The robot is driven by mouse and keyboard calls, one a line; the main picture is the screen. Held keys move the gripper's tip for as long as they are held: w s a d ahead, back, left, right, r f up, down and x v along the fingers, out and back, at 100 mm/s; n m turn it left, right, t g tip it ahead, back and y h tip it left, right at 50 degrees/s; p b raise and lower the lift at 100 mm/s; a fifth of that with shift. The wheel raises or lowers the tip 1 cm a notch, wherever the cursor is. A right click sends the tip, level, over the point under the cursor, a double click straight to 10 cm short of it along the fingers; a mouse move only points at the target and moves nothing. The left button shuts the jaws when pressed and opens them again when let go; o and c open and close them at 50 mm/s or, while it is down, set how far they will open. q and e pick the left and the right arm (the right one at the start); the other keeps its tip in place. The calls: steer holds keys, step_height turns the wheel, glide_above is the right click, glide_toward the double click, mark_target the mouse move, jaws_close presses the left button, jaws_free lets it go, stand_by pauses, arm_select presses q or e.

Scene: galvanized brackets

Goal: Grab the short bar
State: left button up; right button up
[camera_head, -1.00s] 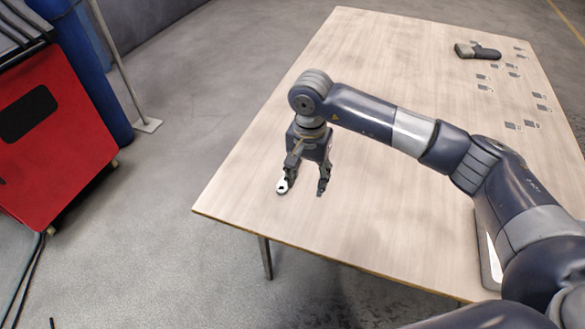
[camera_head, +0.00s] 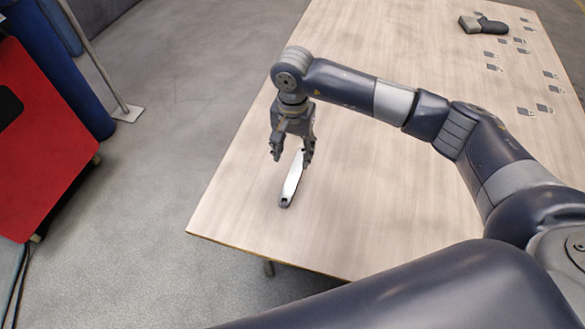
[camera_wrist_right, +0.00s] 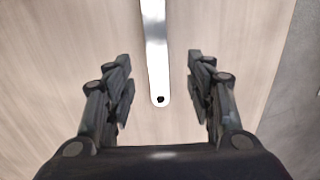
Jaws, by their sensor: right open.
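The short bar (camera_head: 291,182) is a slim pale metal bar with a rounded end and a dark hole, lying flat near the table's left corner. My right gripper (camera_head: 291,157) points down above it, open and empty, with part of the bar hidden behind its right finger. In the right wrist view the bar (camera_wrist_right: 156,45) runs down from the top edge, and its holed end lies between the two spread fingers of the gripper (camera_wrist_right: 160,75). Neither finger visibly touches it. My left gripper is out of view.
The wooden table (camera_head: 235,200) is clear around the bar. Several small grey plates (camera_head: 525,111) and a dark tool-like object (camera_head: 482,24) lie at the far right. A red cabinet (camera_head: 45,140) stands on the floor at left.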

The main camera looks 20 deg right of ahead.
mark_target(294, 174)
steer(key=shift+s+f, duration=0.15)
steer(key=shift+f, duration=0.4)
steer(key=shift+s+f, duration=0.15)
steer(key=shift+f, duration=0.35)
steer(key=shift+w+f, duration=0.1)
steer(key=shift+f, duration=0.6)
step_height(294, 174, down, 3)
steer(key=shift+d+f+p, duration=0.15)
steer(key=shift+f+p, duration=0.05)
steer(key=shift+p, duration=0.5)
steer(key=shift+f, duration=0.5)
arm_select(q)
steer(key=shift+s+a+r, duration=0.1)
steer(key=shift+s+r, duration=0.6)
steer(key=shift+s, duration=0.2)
arm_select(e)
jaws_close()
